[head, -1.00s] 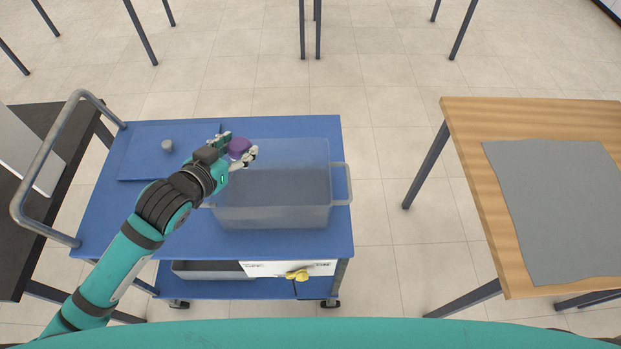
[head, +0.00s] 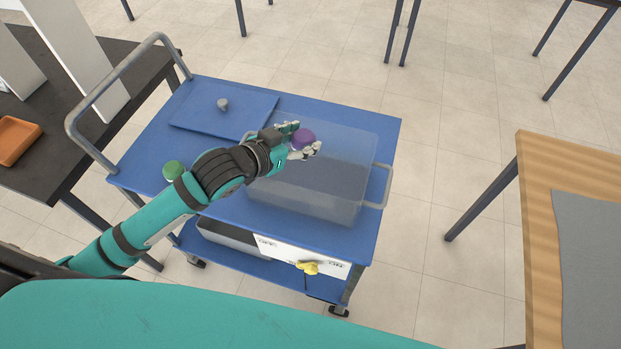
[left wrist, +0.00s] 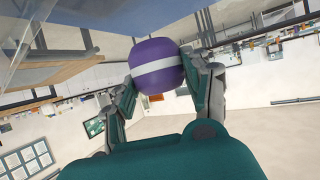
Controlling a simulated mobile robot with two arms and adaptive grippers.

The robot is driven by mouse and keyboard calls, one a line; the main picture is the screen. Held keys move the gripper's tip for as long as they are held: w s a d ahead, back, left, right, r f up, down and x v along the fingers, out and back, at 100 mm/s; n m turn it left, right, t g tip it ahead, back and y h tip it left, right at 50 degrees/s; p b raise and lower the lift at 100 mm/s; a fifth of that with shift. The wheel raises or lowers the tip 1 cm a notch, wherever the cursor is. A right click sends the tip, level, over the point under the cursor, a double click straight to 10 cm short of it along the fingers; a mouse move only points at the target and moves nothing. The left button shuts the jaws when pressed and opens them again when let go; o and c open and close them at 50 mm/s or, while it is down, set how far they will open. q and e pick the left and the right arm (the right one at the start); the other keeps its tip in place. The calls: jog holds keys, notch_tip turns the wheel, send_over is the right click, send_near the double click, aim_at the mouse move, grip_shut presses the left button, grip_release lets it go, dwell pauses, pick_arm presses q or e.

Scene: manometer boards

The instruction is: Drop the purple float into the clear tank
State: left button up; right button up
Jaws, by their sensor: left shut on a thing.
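The purple float (head: 304,137) is held between the fingers of my left gripper (head: 300,141). In the left wrist view the float (left wrist: 156,66) is round with a white band, and the fingers of the left gripper (left wrist: 163,84) close on its two sides. My right gripper is not in view.
A yellow valve handle (head: 308,267) is on the lower front. A dark bench with an orange tray (head: 14,140) is at left, a wooden table (head: 540,230) at right.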

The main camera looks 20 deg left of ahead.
pick_arm(q)
jog(key=shift+f, duration=0.3)
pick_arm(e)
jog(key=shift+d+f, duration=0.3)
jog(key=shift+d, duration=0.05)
pick_arm(q)
jog(key=o, duration=1.1)
jog(key=shift+s, duration=0.1)
jog(key=v, duration=0.7)
jog(key=shift+s+r, duration=0.15)
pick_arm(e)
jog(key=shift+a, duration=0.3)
pick_arm(q)
jog(key=shift+a, duration=0.1)
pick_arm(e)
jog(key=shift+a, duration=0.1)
